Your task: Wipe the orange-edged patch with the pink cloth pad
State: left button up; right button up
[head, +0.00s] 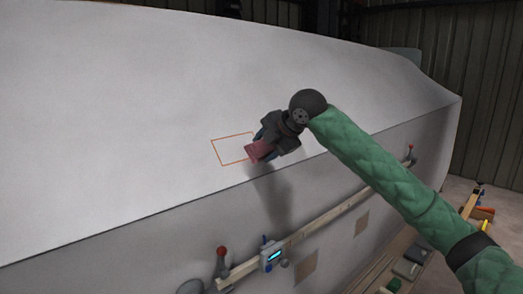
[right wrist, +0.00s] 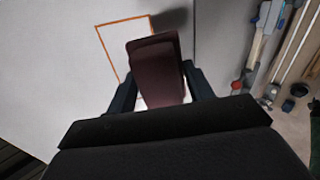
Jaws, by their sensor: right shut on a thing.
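The pink cloth pad (head: 258,150) is held between the fingers of my right gripper (head: 264,142). In the right wrist view the pad (right wrist: 157,68) looks dark red and sits between both fingers of the gripper (right wrist: 160,85). The orange-edged patch (head: 229,148) is a thin outlined square on the pale hull. The pad covers its lower right part in the head view. In the right wrist view the patch's outline (right wrist: 110,50) shows left of and behind the pad. I cannot tell whether the pad touches the hull. My left gripper is not in view.
The pale hull (head: 120,100) fills most of the view, with a ridge below the patch. A wooden batten (head: 330,217) with red-knobbed clamps (head: 222,258) and a device with a lit display (head: 272,256) runs along the lower side. Tools and timber lie on the floor at right.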

jog(key=shift+s+d+r, duration=0.1)
jog(key=shift+v, duration=2.45)
jog(key=shift+v, duration=2)
